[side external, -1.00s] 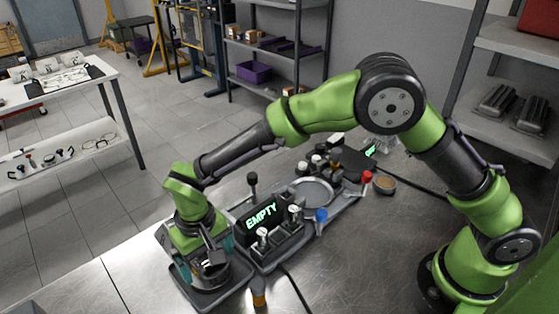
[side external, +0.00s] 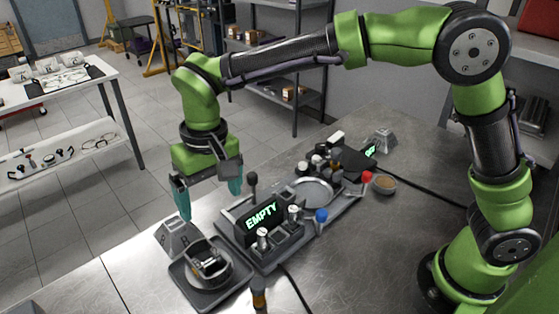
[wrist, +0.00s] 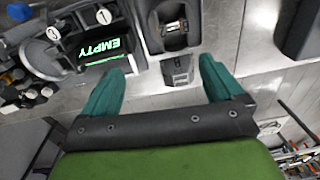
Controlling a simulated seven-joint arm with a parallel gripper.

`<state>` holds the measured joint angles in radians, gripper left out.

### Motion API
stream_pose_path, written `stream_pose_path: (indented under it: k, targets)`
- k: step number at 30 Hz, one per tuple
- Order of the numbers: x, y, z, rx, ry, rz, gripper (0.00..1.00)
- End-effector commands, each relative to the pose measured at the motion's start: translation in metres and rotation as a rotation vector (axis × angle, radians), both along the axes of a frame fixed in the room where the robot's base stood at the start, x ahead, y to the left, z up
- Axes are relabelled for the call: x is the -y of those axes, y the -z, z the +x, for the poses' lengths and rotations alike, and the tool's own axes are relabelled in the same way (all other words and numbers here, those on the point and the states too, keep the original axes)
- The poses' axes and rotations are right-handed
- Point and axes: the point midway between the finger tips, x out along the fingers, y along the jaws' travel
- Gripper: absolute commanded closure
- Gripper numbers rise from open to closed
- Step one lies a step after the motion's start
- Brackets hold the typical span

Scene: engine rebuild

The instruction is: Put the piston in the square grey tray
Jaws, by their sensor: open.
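In the wrist view, the piston (wrist: 173,26) shows inside the tray (wrist: 150,40) at the top middle. My gripper (side external: 209,195) is open and empty, with its teal fingers pointing down, raised well above the tray. In the wrist view its two fingers (wrist: 165,72) are spread wide with nothing between them.
A black display reading EMPTY (side external: 261,216) stands right of the tray, among several small upright tools. A grey metal block (side external: 177,237) stands just behind the tray. The table's right side is mostly clear.

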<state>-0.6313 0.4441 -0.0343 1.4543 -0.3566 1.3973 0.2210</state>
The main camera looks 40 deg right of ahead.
Motion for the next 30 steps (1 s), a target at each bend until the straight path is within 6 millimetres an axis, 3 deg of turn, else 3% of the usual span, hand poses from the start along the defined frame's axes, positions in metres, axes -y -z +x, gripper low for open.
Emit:
stream_pose_path:
  k: [1,6,10,15,22,30]
  targets:
    - [0.024,-0.019,-0.001,0.030,0.025,0.031,0.06]
    - [0.101,-0.062,-0.026,0.138,0.101,0.128,0.06]
    - [0.153,-0.080,-0.056,0.241,0.159,0.183,0.06]
    - [0.204,-0.083,-0.103,0.386,0.238,0.223,0.06]
    - [0.236,-0.069,-0.143,0.520,0.308,0.230,0.06]
    - [0.241,-0.063,-0.151,0.548,0.321,0.228,0.06]
